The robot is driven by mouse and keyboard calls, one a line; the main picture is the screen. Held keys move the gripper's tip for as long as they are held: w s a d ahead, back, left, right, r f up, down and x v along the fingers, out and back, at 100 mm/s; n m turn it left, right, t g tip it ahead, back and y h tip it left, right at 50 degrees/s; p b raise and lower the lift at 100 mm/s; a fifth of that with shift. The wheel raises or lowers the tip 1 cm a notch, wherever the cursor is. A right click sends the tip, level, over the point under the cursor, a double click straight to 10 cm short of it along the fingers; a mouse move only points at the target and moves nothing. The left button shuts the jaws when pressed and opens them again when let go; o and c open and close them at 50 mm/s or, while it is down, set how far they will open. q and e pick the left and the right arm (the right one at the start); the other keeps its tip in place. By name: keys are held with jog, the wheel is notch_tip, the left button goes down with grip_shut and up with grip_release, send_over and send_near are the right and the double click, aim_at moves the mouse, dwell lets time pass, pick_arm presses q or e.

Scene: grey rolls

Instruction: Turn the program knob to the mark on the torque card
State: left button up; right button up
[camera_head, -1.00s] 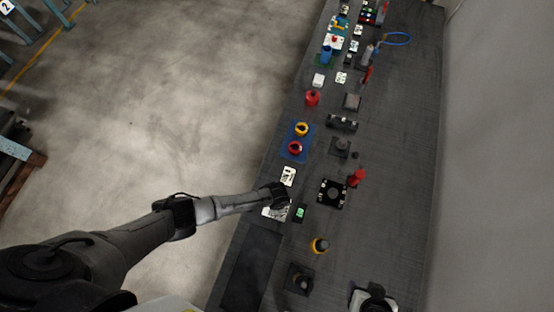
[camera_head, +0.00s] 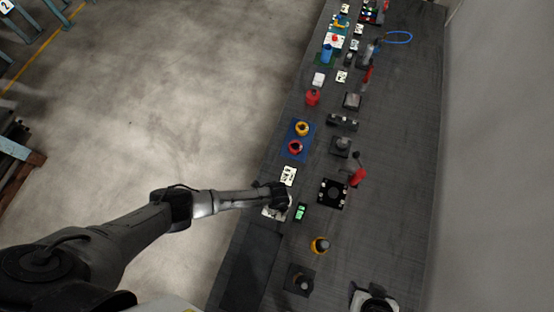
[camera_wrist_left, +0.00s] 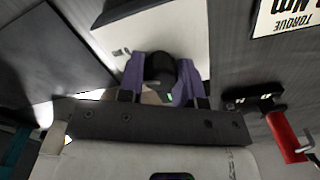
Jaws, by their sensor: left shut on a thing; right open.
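The program knob (camera_wrist_left: 160,68) is black and round and stands on a white panel (camera_wrist_left: 195,35) in the left wrist view. My left gripper (camera_wrist_left: 159,84) has its purple fingers on either side of the knob and is shut on it. The knob's pointer cannot be made out. In the head view the left gripper (camera_head: 277,197) hides the knob and part of the white panel (camera_head: 270,214). The torque card (camera_head: 288,176) lies just behind the panel; its printed edge shows in the wrist view (camera_wrist_left: 290,15). My right gripper (camera_head: 374,304) is open at the bottom edge, partly cut off.
A small device with a green display (camera_head: 301,212) stands just right of the panel. A black plate with a round centre (camera_head: 333,193) and a red item (camera_head: 357,177) lie farther right. A blue base with yellow and red rings (camera_head: 298,139) is behind.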

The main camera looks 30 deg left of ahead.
pick_arm(q)
jog(key=shift+d+m, duration=0.1)
jog(key=shift+m, duration=1)
jog(key=shift+r, duration=0.1)
jog(key=o, duration=0.9)
jog(key=shift+o, duration=0.2)
notch_tip(320, 180, up, 14)
dwell(0.4)
